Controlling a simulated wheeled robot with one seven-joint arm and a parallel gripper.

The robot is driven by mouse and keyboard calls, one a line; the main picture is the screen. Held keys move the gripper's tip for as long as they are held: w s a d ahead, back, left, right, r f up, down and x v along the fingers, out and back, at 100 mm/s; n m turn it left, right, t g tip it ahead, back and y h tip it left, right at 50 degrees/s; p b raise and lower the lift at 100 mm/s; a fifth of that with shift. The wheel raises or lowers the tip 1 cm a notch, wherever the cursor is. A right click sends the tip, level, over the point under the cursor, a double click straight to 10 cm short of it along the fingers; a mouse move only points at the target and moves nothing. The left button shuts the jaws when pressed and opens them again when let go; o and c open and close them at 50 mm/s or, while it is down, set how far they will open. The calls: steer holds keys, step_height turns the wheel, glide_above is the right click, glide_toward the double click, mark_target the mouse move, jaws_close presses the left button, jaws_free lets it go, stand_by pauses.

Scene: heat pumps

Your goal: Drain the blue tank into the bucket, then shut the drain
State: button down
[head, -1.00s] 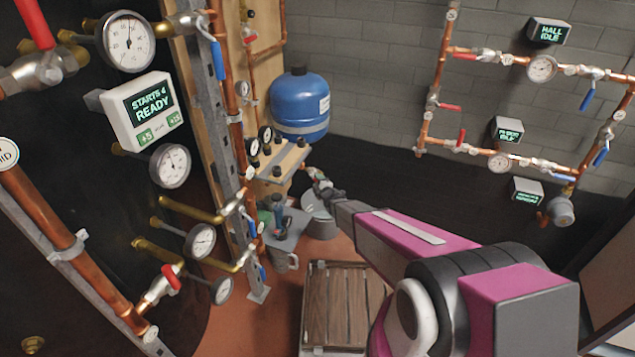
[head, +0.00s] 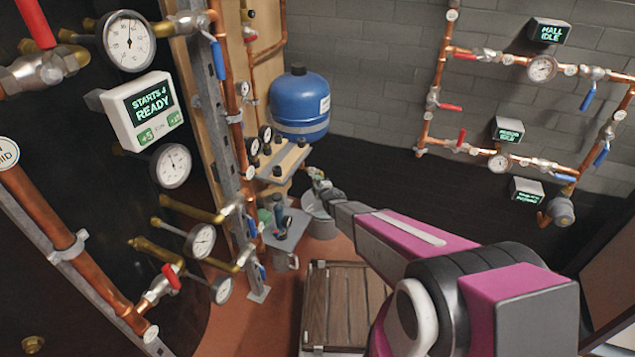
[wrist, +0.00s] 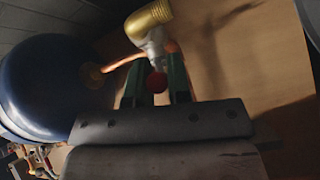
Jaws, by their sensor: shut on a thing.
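The blue tank (head: 300,105) stands on a shelf by the wall at the back, and its side shows at the left of the wrist view (wrist: 45,85). A drain valve with a brass spout (wrist: 148,18) shows at the top of the wrist view, joined to a copper pipe. Its small red handle (wrist: 157,82) lies between my green fingers. My gripper (wrist: 155,88) is shut on this handle; in the head view it is small and far off (head: 317,178). The grey bucket (head: 321,226) stands on the floor below it, partly hidden by my arm. Flow and bucket contents cannot be made out.
A wooden slatted crate (head: 343,300) sits on the floor in front. A grey stand with tools (head: 285,232) is left of the bucket. Pipes, gauges and a display (head: 140,112) fill the left; more valves line the right wall.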

steer(key=shift+w+a+f+m+t+h, duration=0.2)
steer(key=shift+f+m+t, duration=0.25)
steer(key=shift+m+t, duration=0.7)
steer(key=shift+a+f+m+t+h, duration=0.1)
steer(key=shift+a+f+m+t, duration=0.25)
steer(key=shift+m+t, duration=0.75)
steer(key=shift+w+a+f+m+t+h, duration=0.15)
steer(key=shift+f+m+t, duration=0.5)
steer(key=shift+m, duration=0.8)
steer(key=shift+r+m, duration=0.1)
steer(key=shift+m, duration=0.2)
steer(key=c, duration=1.1)
jaws_free()
steer(key=shift+s, duration=0.1)
